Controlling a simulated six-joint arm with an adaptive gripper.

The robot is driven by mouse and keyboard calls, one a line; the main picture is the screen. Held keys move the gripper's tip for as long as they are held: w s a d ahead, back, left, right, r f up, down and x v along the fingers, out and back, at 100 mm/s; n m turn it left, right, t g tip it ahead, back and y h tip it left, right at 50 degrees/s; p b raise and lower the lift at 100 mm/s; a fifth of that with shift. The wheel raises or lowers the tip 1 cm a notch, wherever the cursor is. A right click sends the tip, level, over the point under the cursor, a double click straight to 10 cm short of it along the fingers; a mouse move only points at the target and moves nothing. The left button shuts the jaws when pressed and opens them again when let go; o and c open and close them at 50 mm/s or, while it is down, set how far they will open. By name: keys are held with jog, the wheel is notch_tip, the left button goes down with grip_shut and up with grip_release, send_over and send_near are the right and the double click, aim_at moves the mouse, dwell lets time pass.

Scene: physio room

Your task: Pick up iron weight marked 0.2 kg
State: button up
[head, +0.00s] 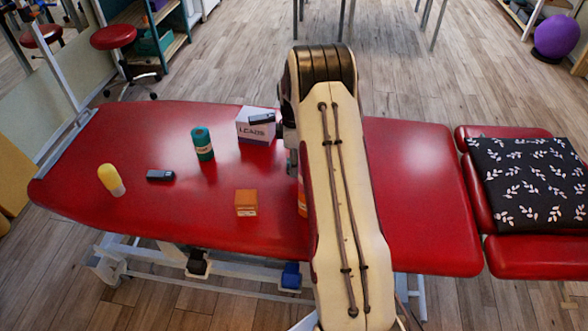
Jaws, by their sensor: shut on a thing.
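My gripper (291,158) shows only as a small grey part at the left edge of my arm, low over the red treatment table (425,190). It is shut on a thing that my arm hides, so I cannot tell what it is. I cannot make out an iron weight marked 0.2 kg anywhere in view.
On the table stand a yellow-and-white bottle (110,179), a dark small device (160,175), a teal roll (202,144), a white-purple LEADS box (255,130) with a dark device (262,118) on top, and an orange box (246,202). Another orange thing (302,203) is partly hidden.

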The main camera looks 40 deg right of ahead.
jog(key=shift+r, duration=3.1)
